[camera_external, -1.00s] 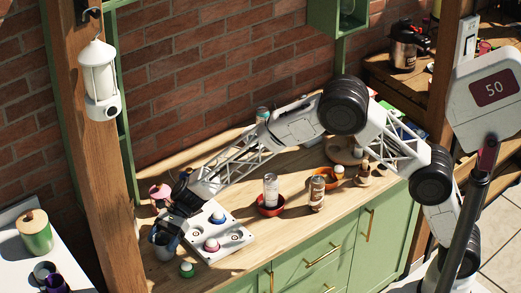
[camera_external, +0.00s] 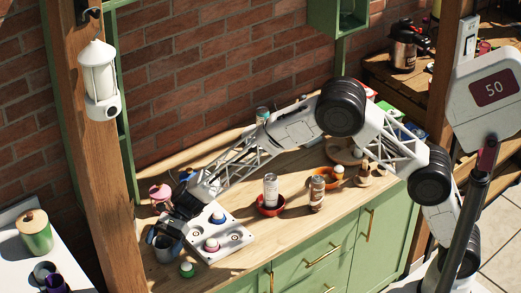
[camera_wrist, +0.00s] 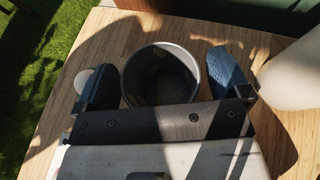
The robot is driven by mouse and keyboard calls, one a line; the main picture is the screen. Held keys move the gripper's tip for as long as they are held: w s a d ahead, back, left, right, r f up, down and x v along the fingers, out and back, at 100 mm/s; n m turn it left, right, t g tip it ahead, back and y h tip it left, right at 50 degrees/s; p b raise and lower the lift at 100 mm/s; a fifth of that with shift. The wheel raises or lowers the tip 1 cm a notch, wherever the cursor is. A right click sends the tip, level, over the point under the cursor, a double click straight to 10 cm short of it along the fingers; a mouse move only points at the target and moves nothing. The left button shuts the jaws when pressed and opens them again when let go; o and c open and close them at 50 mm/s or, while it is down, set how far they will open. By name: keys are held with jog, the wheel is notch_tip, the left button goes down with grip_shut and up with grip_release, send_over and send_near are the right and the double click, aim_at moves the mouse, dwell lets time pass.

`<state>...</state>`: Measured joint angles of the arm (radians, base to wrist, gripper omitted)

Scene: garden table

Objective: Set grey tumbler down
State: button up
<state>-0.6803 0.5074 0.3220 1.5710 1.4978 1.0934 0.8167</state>
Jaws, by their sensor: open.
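The grey tumbler (camera_external: 166,251) stands upright at the left end of the wooden counter, near its front corner. In the wrist view its round rim (camera_wrist: 192,62) and dark, empty-looking inside show from above. My gripper (camera_external: 164,237) is open at the tumbler. In the wrist view, my gripper (camera_wrist: 164,78) has one finger on each side of the tumbler, with a small gap showing at each side. The tumbler's base looks to be on the counter, but its lower part is partly hidden by the gripper in the wrist view.
A white board (camera_external: 235,243) with coloured knobs lies just right of the tumbler. A green-and-white knob (camera_external: 187,270) sits in front. A red bowl (camera_external: 270,210) with a can in it and a brown bottle (camera_external: 317,194) stand further right. The counter edge is close.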

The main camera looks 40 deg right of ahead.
jog(key=shift+r, duration=0.15)
jog(key=shift+w+d+r, duration=0.2)
jog(key=shift+d, duration=0.25)
jog(key=v, duration=1.1)
dwell(0.5)
